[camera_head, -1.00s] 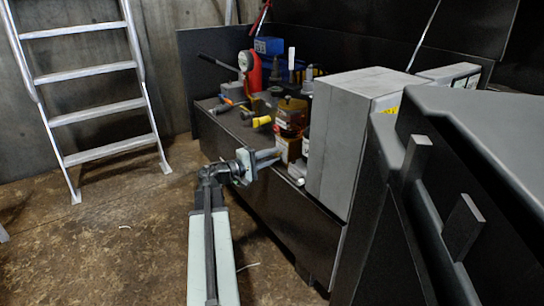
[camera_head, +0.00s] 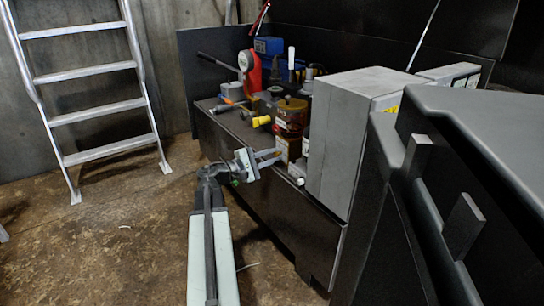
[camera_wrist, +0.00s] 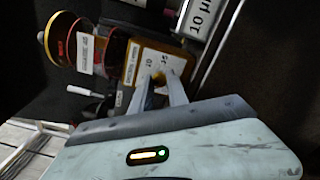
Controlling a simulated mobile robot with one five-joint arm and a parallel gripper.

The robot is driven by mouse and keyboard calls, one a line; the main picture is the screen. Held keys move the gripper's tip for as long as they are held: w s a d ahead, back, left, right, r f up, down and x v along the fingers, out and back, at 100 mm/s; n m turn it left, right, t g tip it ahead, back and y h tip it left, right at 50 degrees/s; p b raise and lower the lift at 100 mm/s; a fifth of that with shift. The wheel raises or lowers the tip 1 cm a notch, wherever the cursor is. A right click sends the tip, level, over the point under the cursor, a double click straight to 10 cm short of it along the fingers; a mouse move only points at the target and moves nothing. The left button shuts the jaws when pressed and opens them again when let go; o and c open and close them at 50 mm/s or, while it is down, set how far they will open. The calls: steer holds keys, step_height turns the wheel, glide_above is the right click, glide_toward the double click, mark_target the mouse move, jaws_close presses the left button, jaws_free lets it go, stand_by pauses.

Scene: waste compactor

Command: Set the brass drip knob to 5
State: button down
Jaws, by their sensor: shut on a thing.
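An amber, glass-bodied oiler (camera_head: 291,113) stands near the front edge of the black bench. Its yellow-brass lower block (camera_wrist: 133,62) carries white labels and dial numbers, of which 10 and 15 are readable in the wrist view. The small brass drip knob (camera_wrist: 158,76) is on the face of this block, mostly hidden between my fingertips. My gripper (camera_head: 279,155) reaches the block from the front left. Its two fingers also show in the wrist view (camera_wrist: 160,80), shut on the knob. The knob's pointer and setting cannot be read.
A grey box (camera_head: 340,140) stands close to the right of the oiler. A ladder (camera_head: 95,100) leans at left. The floor (camera_head: 120,240) in front is mostly clear.

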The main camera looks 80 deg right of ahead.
steer(key=shift+w, duration=0.1)
steer(key=c, duration=1.3)
jaws_free()
steer(key=v, duration=0.7)
steer(key=shift+w+a, duration=0.25)
steer(key=shift+a, duration=0.05)
